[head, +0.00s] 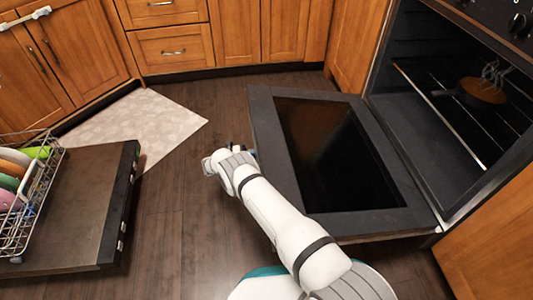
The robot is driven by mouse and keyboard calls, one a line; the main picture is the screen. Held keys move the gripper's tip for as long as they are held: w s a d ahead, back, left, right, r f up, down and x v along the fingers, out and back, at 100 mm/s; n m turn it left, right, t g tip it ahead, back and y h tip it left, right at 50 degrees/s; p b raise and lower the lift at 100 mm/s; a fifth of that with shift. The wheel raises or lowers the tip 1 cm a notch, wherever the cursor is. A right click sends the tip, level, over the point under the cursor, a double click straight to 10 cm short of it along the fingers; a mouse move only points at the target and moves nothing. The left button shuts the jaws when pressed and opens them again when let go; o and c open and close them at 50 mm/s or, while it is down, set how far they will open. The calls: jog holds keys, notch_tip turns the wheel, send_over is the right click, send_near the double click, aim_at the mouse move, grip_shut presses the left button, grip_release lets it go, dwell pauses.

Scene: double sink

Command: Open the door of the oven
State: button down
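The oven door (385,190) is black with a dark glass window and is folded down, lying nearly flat in front of the oven (432,125). The oven's inside is in plain sight, with a rack and a brown pan (482,92) on it. My white arm reaches up from the bottom of the head view. The end of my arm is beside the door's outer left edge, and the fingers of my gripper are mostly hidden there. I cannot tell whether they touch the door or its handle. The door's handle is not visible.
An open dishwasher door (75,215) with a dish rack (35,200) of several plates sticks out at the left. A light rug (140,122) lies on the dark wood floor (180,215). Wooden cabinets (175,45) line the back. The floor between the two doors is free.

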aim_at(255, 137)
jog(key=shift+s+d+f, duration=0.1)
jog(key=shift+s+f, duration=0.1)
jog(key=shift+s, duration=0.05)
jog(key=c, duration=1.3)
grip_release()
jog(key=shift+r, duration=0.1)
jog(key=shift+w, duration=0.1)
jog(key=shift+r, duration=0.1)
jog(key=shift+r, duration=0.25)
jog(key=r+p, duration=0.2)
jog(key=r, duration=0.2)
jog(key=r+p, duration=0.2)
jog(key=r, duration=0.3)
jog(key=shift+a+r+p, duration=0.2)
jog(key=shift+r+p, duration=0.1)
jog(key=shift+p, duration=0.05)
